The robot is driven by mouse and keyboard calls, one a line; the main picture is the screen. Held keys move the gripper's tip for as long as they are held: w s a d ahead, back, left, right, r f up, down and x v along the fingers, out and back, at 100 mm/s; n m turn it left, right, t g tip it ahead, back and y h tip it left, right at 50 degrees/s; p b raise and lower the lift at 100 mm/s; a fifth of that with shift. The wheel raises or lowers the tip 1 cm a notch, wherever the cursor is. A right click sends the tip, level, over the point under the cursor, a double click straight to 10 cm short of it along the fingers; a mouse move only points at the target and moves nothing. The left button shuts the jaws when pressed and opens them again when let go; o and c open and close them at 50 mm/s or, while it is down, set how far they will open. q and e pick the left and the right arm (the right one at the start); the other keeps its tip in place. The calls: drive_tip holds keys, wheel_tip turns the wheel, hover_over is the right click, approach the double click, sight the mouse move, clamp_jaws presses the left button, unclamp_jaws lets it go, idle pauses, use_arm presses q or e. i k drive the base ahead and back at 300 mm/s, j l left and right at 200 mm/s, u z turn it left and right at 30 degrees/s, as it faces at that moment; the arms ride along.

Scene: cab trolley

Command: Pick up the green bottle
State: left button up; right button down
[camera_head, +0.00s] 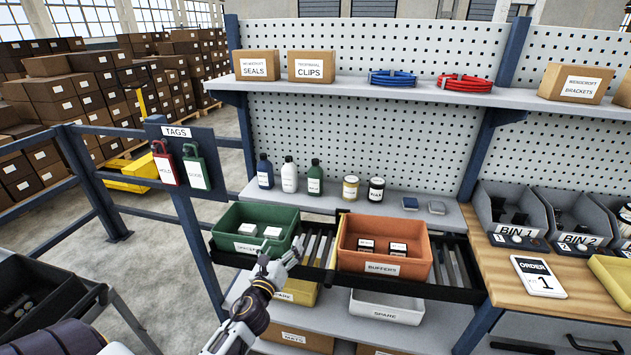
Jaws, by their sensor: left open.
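The green bottle (315,178) stands upright on the grey shelf, at the right end of a row of three bottles. A white bottle (289,175) and a dark blue bottle (265,171) stand to its left, with small gaps between them. My left gripper (275,252) is open and empty. In the picture it shows below the green bottle, in front of the green crate (228,245). It is apart from the bottle. My right gripper is not in view.
Two jars (350,188) stand right of the green bottle. An orange crate (383,270) labelled BUFFERS sits on the roller track, right of the green crate. An upper shelf (335,84) overhangs the bottles. Red and green tags (193,167) hang at left.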

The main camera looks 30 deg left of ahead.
sight(314, 175)
drive_tip(key=i+j, duration=0.15)
drive_tip(key=i, duration=0.35)
drive_tip(key=i+j, duration=0.2)
drive_tip(key=i, duration=0.25)
